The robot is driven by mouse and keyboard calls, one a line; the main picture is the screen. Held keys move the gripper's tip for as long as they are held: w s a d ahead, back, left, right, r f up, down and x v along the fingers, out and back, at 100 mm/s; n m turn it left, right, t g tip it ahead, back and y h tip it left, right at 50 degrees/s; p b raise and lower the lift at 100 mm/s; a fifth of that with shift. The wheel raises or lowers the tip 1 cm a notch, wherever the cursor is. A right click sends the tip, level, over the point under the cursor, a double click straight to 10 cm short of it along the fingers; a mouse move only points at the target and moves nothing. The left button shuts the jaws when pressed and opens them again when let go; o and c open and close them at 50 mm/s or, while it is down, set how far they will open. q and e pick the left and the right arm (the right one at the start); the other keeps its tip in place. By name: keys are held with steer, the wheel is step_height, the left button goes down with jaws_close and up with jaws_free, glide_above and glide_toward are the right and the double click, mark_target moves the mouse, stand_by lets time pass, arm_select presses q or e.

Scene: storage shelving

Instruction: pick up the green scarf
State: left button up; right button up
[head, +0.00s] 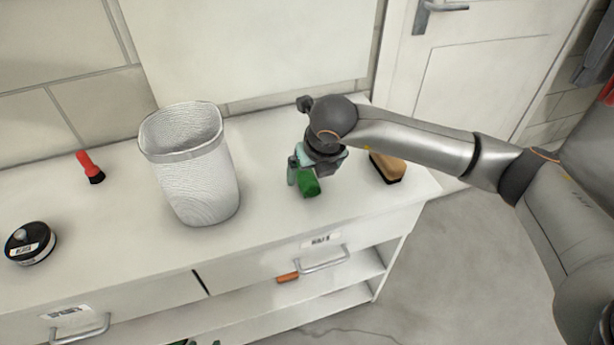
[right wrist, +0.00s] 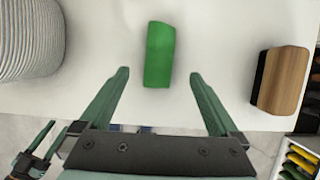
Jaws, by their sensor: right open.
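The green scarf (head: 309,184) is a small rolled or folded bundle on the white counter top, right of the white basket. In the right wrist view the scarf (right wrist: 159,54) lies beyond and between the two fingertips, with clear gaps on both sides. My right gripper (head: 304,172) is above the counter close to the scarf, and hides part of it in the head view. In the right wrist view the right gripper (right wrist: 160,73) is open, with nothing between its fingers. My left gripper is not in the head view.
A white woven basket (head: 197,175) stands left of the scarf. A wooden-backed brush (head: 388,167) lies to the right, near the counter's end. A red-handled brush (head: 90,167) and a round black container (head: 30,243) are farther left. Below are drawers with handles (head: 322,260) and an open shelf.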

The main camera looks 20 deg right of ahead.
mark_target(311, 180)
steer(key=shift+x, duration=1.9)
steer(key=shift+s, duration=0.1)
steer(key=c, duration=1.5)
